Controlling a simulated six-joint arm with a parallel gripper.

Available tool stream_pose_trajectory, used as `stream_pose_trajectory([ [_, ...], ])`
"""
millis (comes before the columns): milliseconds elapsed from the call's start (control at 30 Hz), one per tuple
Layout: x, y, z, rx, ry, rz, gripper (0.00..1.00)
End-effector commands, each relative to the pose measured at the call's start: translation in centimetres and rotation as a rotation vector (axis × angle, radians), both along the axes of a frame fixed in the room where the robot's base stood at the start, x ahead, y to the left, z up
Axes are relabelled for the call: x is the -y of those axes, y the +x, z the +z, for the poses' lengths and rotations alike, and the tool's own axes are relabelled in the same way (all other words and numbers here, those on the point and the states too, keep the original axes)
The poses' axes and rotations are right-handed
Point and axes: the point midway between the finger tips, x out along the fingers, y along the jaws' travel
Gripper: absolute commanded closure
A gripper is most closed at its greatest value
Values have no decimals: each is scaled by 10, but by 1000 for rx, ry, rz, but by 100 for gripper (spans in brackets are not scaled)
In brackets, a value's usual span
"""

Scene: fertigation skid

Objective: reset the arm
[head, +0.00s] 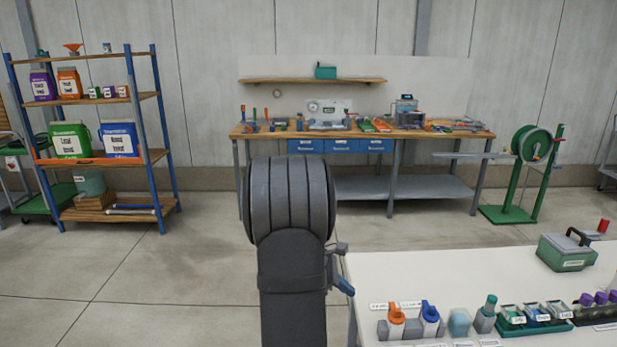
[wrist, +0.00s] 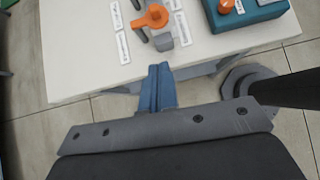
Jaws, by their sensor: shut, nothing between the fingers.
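My gripper (wrist: 161,86) shows in the wrist view with its blue fingers together and nothing between them. It points at the near edge of a white table (wrist: 80,50), which lies beyond the fingertips. In the head view my gripper (head: 346,287) is partly hidden behind my own dark arm, close to the left edge of the white table (head: 430,272). Only a small blue part of it shows there.
An orange-handled valve (head: 396,316), a blue-handled valve (head: 430,315) and several bottles and trays stand along the table's near side. A green case (head: 566,253) sits farther back. A shelf rack (head: 165,150) and a workbench (head: 420,134) stand behind, with open floor between.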

Motion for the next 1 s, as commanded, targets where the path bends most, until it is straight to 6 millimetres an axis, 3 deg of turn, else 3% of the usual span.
stream_pose_trajectory([
  [167, 12, -1, -12, -3, 0, -1, 100],
  [633, 78, 0, -73, -2, 1, -2, 100],
  [800, 101, 1, -71, 3, 4, 0, 100],
  [1000, 111, -2, -70, 3, 4, 3, 100],
])
